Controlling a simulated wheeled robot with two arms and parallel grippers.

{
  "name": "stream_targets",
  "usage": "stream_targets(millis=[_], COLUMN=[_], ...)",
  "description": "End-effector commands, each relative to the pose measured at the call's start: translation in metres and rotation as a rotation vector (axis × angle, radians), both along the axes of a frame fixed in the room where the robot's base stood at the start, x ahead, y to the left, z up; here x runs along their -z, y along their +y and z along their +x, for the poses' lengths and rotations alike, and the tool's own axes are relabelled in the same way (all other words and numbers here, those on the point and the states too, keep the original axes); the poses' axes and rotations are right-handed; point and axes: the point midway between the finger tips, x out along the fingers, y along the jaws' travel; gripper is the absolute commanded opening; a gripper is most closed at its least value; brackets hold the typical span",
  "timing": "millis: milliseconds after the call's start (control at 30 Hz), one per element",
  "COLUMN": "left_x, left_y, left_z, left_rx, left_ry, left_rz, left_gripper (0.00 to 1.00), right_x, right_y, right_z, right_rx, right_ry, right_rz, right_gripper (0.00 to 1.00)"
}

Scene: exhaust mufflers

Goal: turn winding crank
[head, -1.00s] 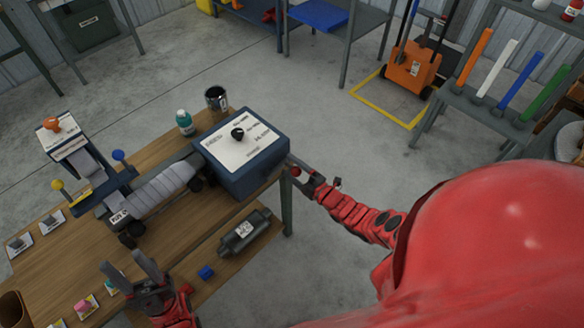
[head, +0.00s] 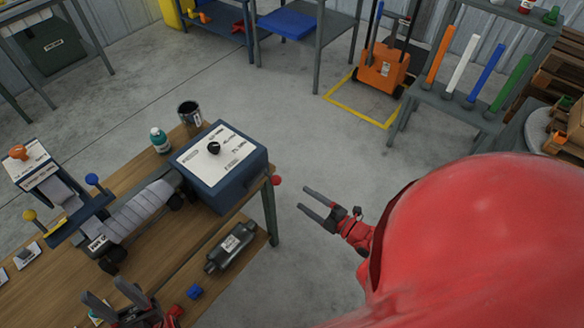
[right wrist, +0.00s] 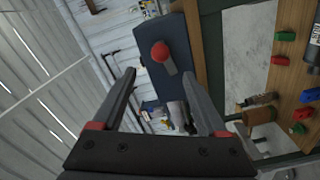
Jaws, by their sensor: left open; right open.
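The winding crank's red knob (head: 277,181) sticks out from the right side of a blue box (head: 232,190) with a white labelled top and a black dial. In the right wrist view the red knob (right wrist: 160,52) sits on a short grey handle against the blue box face (right wrist: 166,80), ahead of my fingers. My right gripper (head: 304,198) is open and empty, to the right of the knob and apart from it. It also shows in the right wrist view (right wrist: 170,98). My left gripper (head: 101,289) is open and empty over the front of the workbench.
The grey ribbed roll (head: 140,212) lies left of the box on the wooden workbench (head: 165,268). A dark muffler (head: 231,246) and a small blue block (head: 194,292) lie in front. A teal bottle (head: 160,141) and dark mug (head: 190,113) stand behind.

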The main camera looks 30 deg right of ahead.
Motion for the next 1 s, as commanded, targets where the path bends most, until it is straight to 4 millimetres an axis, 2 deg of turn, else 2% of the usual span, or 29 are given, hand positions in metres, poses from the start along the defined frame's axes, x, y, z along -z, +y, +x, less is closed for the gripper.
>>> stream_targets(millis=[100,267,1000], left_x=[-0.005,-0.006,-0.006], left_y=[0.000,0.000,0.000], left_z=[0.000,0.000,0.000], left_rx=[0.000,0.000,0.000], left_ry=[0.000,0.000,0.000], left_rz=[0.000,0.000,0.000], left_gripper=[0.50,0.50,0.50], right_x=[-0.001,0.000,0.000], right_y=[-0.005,-0.008,-0.008], right_z=[-0.016,-0.025,-0.026], right_rx=[-0.001,-0.001,-0.002], right_ry=[0.002,0.001,0.001], right_rz=[-0.001,0.001,0.002], right_gripper=[0.75,0.75,0.75])
